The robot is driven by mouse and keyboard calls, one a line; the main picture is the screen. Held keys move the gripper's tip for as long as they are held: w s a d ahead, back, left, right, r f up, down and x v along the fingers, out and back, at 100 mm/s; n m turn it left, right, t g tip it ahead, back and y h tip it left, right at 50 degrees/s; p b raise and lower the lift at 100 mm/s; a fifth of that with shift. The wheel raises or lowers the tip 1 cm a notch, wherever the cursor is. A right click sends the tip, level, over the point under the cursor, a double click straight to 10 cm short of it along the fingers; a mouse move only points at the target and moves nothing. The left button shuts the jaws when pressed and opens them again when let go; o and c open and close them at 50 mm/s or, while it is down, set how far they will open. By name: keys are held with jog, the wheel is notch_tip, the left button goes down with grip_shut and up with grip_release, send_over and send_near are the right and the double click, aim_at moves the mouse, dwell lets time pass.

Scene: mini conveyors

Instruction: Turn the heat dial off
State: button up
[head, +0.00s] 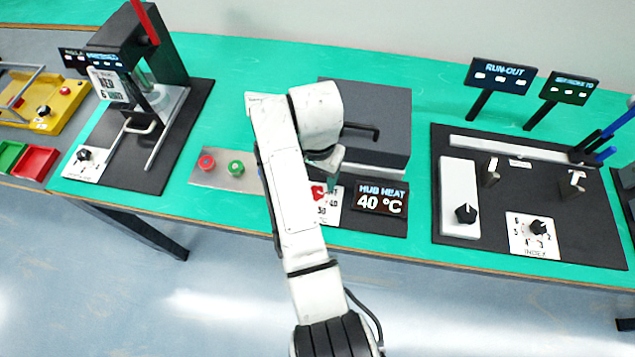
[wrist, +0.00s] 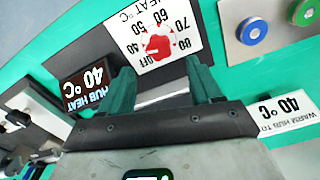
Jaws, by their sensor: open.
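The red heat dial (wrist: 158,47) sits on a white scale card (wrist: 181,14) marked HEAT °C, upside down in the wrist view, with numbers and an OFF mark around it. In the head view the dial (head: 318,191) is partly hidden by my arm and gripper. I cannot tell clearly which mark it points to. The HUB HEAT display (head: 381,199) beside it reads 40 °C. My gripper (wrist: 160,68) is open and empty, with its green fingers apart and the dial showing just beyond the gap between them. In the head view my gripper (head: 331,170) is above the dial.
Red (head: 206,163) and green (head: 236,168) buttons are on a plate to the left. A black panel with index dial (head: 538,229) is at right. A lever press (head: 140,50) stands at left.

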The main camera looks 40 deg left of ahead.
jog(key=shift+f, duration=2.8)
jog(key=shift+c, duration=0.2)
jog(key=c, duration=1)
jog(key=shift+n, duration=0.3)
jog(key=n+p, duration=0.1)
jog(key=n, duration=0.3)
jog(key=shift+r, duration=0.1)
jog(key=n, duration=0.5)
jog(key=shift+a+p, duration=0.15)
jog(key=shift+p, duration=0.2)
jog(key=shift+n, duration=0.3)
